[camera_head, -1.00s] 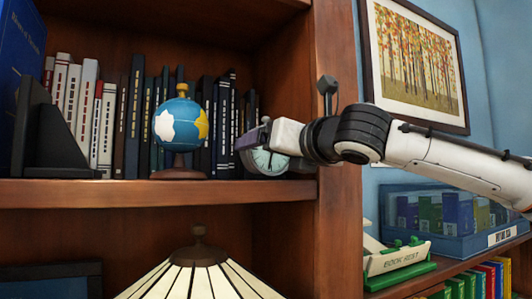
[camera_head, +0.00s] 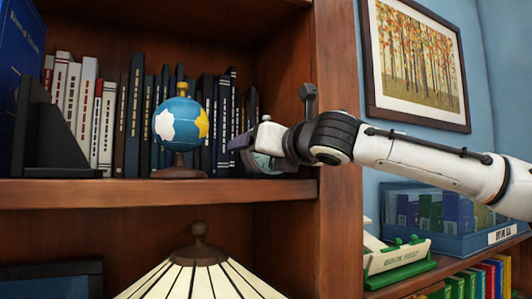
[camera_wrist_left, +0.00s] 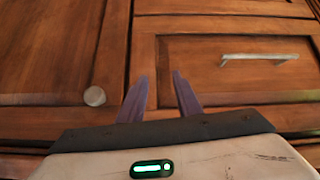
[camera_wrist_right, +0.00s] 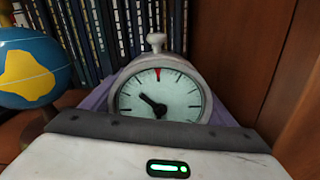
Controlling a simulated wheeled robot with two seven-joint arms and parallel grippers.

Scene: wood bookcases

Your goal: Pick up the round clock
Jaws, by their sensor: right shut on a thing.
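The round clock (camera_wrist_right: 160,88) has a pale dial, a grey rim and a small knob on top. In the right wrist view it stands upright between the purple fingers of my right gripper (camera_wrist_right: 160,105), which is shut on it. In the head view the clock (camera_head: 263,161) is mostly hidden behind my right gripper (camera_head: 243,146), at the right end of the upper shelf. My left gripper (camera_wrist_left: 160,92) is open and empty, in front of wooden drawers; it is not in the head view.
A globe (camera_head: 181,124) stands left of the clock, with a row of books (camera_head: 137,115) behind it. The bookcase's side panel (camera_head: 338,130) is close on the right. A lamp shade (camera_head: 198,268) is below the shelf (camera_head: 130,192). A drawer handle (camera_wrist_left: 260,58) shows in the left wrist view.

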